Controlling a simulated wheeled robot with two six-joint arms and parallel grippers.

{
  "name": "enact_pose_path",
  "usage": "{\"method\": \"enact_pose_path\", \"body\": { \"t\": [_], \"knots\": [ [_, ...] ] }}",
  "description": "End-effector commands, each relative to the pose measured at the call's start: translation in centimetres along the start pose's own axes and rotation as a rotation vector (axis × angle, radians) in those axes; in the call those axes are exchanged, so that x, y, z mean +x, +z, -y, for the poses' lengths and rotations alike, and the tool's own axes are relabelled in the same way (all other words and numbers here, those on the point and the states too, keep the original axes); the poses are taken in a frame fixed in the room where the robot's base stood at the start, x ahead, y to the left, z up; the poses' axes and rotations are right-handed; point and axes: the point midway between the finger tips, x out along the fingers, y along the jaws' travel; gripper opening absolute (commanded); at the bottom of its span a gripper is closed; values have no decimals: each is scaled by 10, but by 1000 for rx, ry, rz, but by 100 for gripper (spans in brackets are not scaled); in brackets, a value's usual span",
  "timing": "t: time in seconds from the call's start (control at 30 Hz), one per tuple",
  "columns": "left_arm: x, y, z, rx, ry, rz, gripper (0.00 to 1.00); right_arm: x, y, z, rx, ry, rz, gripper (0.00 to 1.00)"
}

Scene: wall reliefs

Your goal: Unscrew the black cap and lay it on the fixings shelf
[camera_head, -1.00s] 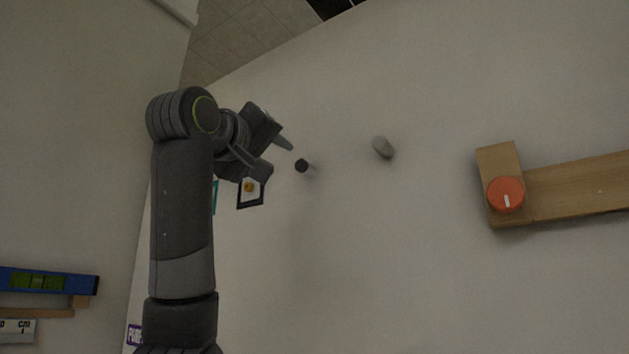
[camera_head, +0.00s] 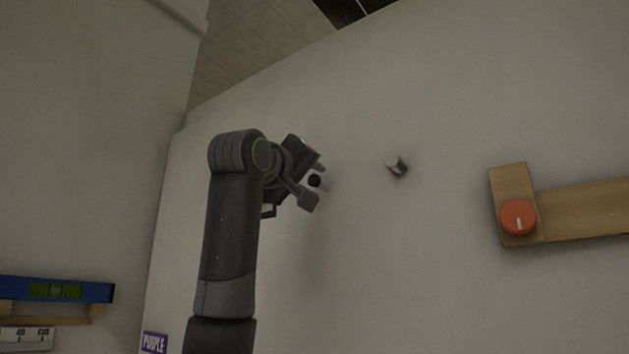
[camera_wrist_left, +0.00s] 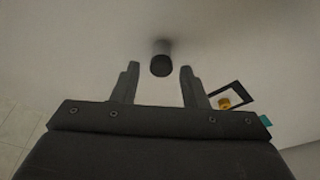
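The black cap (camera_head: 314,180) sits on the end of a short stub standing out from the pale wall. It also shows in the left wrist view (camera_wrist_left: 161,66). I see no contact. My right gripper is not in view. I cannot tell which shelf is the fixings shelf; a narrow wooden shelf (camera_head: 75,319) is at the lower left.
Farther right is a wooden board (camera_head: 580,209) with a red knob (camera_head: 518,216). A blue level (camera_head: 90,292) lies above the wooden shelf. A dark frame (camera_wrist_left: 240,94) hangs near the gripper.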

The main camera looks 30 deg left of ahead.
Motion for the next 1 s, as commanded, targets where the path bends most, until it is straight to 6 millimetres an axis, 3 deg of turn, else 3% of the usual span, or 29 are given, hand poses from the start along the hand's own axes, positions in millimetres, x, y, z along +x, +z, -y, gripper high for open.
{"method": "enact_pose_path", "body": {
  "t": [0.07, 0.3, 0.47, 0.8, 1.0],
  "knots": [
    [0, 0, 0, 0, 0, 1, 39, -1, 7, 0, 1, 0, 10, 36],
    [0, 0, 0, 0, -1, 1, 8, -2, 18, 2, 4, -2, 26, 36],
    [0, 1, 0, -27, -7, 2, 7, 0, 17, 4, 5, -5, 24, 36],
    [-1, 0, -2, -378, -98, 2, 7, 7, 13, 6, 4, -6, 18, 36],
    [0, 0, -2, -441, -114, 2, 7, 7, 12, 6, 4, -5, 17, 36]
  ]
}}
